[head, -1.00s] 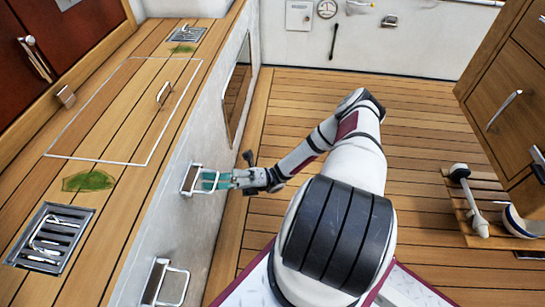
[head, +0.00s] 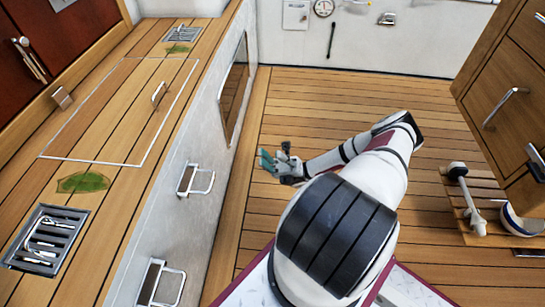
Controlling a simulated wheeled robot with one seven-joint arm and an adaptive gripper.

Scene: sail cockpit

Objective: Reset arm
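My gripper (head: 267,160) is in the middle of the head view, above the plank floor. It points left toward the white side wall of the bench. Its teal fingertips look spread apart, with nothing visible between them. A metal handle (head: 198,181) on the white wall is to the left of my gripper, with a clear gap between them. My arm is bent, its elbow to the right over the floor.
A second handle (head: 168,284) sits lower on the white wall. The wooden bench top (head: 105,125) is on the left, with a green patch (head: 83,182) and a metal grate (head: 45,240). A wooden drawer cabinet (head: 505,90) stands at the right. The floor (head: 350,95) ahead is clear.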

